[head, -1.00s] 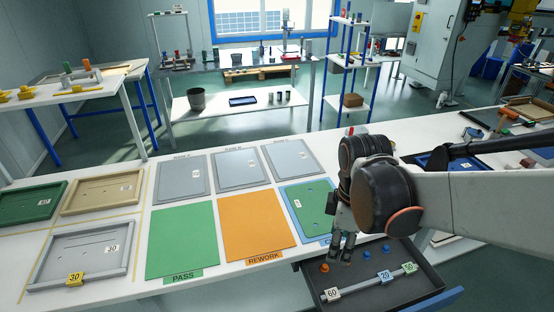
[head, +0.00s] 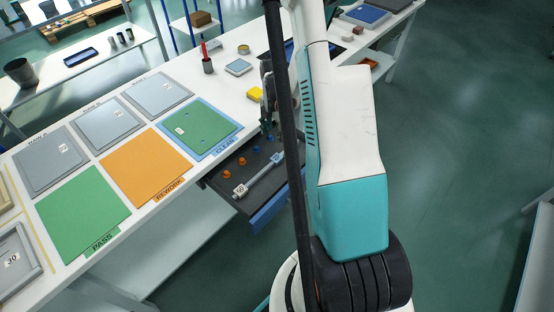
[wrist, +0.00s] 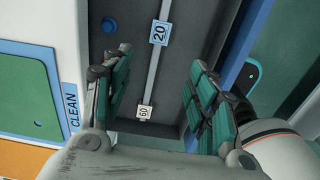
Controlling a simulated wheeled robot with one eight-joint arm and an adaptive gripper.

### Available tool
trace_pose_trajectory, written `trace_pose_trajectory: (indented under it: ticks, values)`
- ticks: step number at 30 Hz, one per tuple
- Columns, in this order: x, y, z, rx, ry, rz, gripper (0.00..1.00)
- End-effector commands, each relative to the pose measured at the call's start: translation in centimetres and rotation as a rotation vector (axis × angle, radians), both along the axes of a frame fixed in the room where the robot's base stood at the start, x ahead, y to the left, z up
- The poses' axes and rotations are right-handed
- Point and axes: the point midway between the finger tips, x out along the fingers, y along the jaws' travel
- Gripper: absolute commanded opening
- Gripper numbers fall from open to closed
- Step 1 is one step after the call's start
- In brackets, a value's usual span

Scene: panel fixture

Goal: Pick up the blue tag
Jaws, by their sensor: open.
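Orange pegs (head: 227,174) and a blue peg (wrist: 108,23) stand in the drawer beside the bar. The drawer's blue front (head: 268,212) lies close on the right in the wrist view. A green panel (head: 200,127) lies on the table beside the drawer.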

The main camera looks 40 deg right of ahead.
Motion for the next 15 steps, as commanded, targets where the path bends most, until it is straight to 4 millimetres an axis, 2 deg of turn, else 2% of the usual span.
trace_pose_trajectory:
  ticks: [5,15]
  values:
    - [-0.2,-1.1,-1.8,0.002,0.002,0.023,0.53]
    - [-0.1,-1.1,-7.9,0.002,0.002,0.024,0.53]
